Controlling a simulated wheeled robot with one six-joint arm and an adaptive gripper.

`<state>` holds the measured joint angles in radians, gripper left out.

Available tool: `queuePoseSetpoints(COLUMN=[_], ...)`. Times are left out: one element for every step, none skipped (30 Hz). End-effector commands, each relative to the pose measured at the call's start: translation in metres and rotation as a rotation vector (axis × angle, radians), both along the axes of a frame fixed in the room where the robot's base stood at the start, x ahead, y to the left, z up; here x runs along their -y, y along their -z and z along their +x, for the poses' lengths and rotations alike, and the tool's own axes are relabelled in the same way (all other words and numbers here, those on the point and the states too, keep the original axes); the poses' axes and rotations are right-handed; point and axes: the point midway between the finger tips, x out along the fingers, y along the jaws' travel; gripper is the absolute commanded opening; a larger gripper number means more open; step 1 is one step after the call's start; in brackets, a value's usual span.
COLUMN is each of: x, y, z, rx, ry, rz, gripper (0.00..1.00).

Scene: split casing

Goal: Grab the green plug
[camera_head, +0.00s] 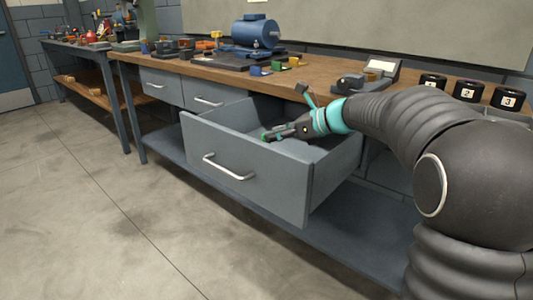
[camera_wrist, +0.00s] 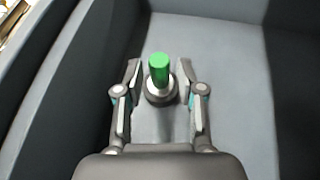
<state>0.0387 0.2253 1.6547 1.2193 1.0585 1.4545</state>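The green plug (camera_wrist: 159,68) stands in the open drawer (camera_head: 290,185), with a green cylinder on top of a metal stem and a dark round base. My gripper (camera_wrist: 158,75) is in the drawer with its two fingers apart, one on each side of the plug. In the wrist view a gap shows between each finger and the plug, so the fingers do not appear to touch it.
The drawer's front panel with its handle (camera_head: 230,170) stands out from the workbench (camera_head: 200,63). On the bench are a blue motor (camera_head: 255,33), small coloured blocks, a grey device (camera_head: 372,75) and black numbered cylinders (camera_head: 468,90). The drawer floor around the plug looks clear.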

Motion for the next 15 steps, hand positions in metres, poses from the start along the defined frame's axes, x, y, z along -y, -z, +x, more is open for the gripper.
queuePoseSetpoints(x=[-0.003, -0.005, -0.008, -0.012, -0.015, -0.019, -0.023, -0.028, -0.033, -0.037, -0.04, -0.045, -0.047, -0.049, -0.05], y=[0.001, 0.002, 0.004, 0.006, 0.008, 0.01, 0.012, 0.014, 0.017, 0.019, 0.021, 0.024, 0.025, 0.026, 0.026], z=[0.001, 0.002, 0.003, 0.004, 0.006, 0.008, 0.01, 0.012, 0.014, 0.017, 0.018, 0.02, 0.022, 0.023, 0.024], rx=[-0.001, -0.001, -0.001, -0.001, -0.001, -0.001, -0.001, -0.002, -0.001, -0.001, -0.002, -0.002, -0.001, -0.001, 0.0], ry=[-0.002, -0.002, -0.004, -0.004, -0.004, -0.004, -0.005, -0.006, -0.005, -0.005, -0.006, -0.006, -0.005, -0.004, -0.003], rz=[0.0, 0.0, 0.0, 0.0, -0.001, -0.001, 0.001, 0.001, 0.001, 0.001, 0.001, 0.001, 0.001, 0.0, 0.0], gripper=[0.38, 0.38, 0.38, 0.38, 0.38, 0.38, 0.38, 0.38, 0.38, 0.38, 0.38, 0.38, 0.38, 0.38, 0.38])
